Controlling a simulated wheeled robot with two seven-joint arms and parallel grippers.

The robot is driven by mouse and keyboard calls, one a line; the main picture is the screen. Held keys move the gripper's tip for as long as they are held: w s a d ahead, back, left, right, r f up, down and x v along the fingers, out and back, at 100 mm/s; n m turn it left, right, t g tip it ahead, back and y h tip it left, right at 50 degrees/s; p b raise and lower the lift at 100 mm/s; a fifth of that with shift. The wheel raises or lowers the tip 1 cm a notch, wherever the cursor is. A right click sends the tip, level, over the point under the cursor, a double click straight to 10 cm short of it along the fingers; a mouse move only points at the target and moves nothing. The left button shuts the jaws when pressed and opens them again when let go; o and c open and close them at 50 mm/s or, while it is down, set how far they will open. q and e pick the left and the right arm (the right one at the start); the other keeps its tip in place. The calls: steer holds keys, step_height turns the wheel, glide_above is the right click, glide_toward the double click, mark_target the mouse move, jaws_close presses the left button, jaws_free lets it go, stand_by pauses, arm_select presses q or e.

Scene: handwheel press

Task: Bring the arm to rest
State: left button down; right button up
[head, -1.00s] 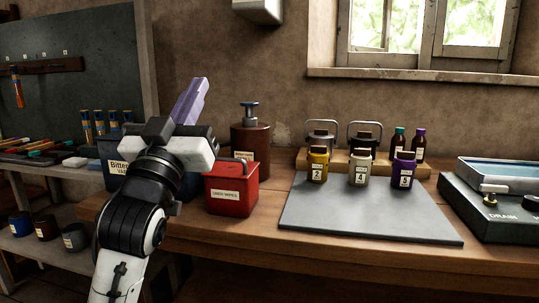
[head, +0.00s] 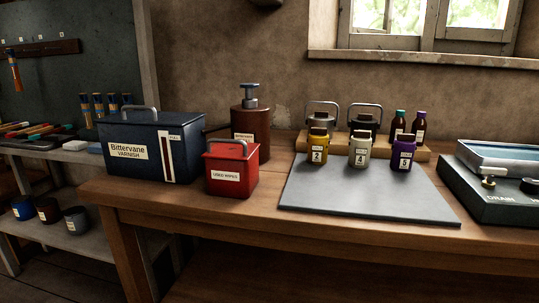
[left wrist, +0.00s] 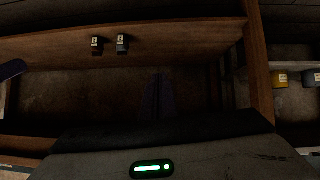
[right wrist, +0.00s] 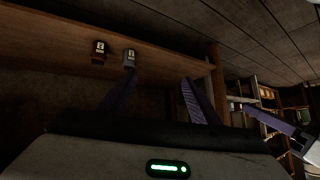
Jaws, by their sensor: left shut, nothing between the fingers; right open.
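Neither of my arms shows in the head view. In the left wrist view my left gripper (left wrist: 160,96) has its purple fingers together with nothing between them. It is in the dark, apart from the wooden boards around it. In the right wrist view my right gripper (right wrist: 160,100) has its two purple fingers spread apart, with nothing held. A purple finger and white body of my other gripper show at the right edge of that view.
The wooden bench (head: 160,204) holds a blue varnish box (head: 185,130), a red tin (head: 231,182), a brown pump bottle (head: 250,121), a grey mat (head: 360,196) with three labelled jars, and a dark drain unit (head: 500,206). A side shelf (head: 85,155) stands left.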

arm_select(q)
steer(key=s+f+g, duration=0.2)
steer(key=s+f, duration=0.2)
steer(key=s, duration=0.3)
step_height(320, 180, up, 9)
steer(key=a+p, duration=0.1)
steer(key=p, duration=1.2)
steer(key=shift+w+y+p, duration=0.2)
steer(key=shift+y+p, duration=0.1)
arm_select(e)
step_height(320, 180, up, 9)
steer(key=d, duration=0.1)
steer(key=shift+f+h, duration=0.2)
steer(key=shift+h, duration=0.1)
arm_select(q)
steer(key=shift+a, duration=0.1)
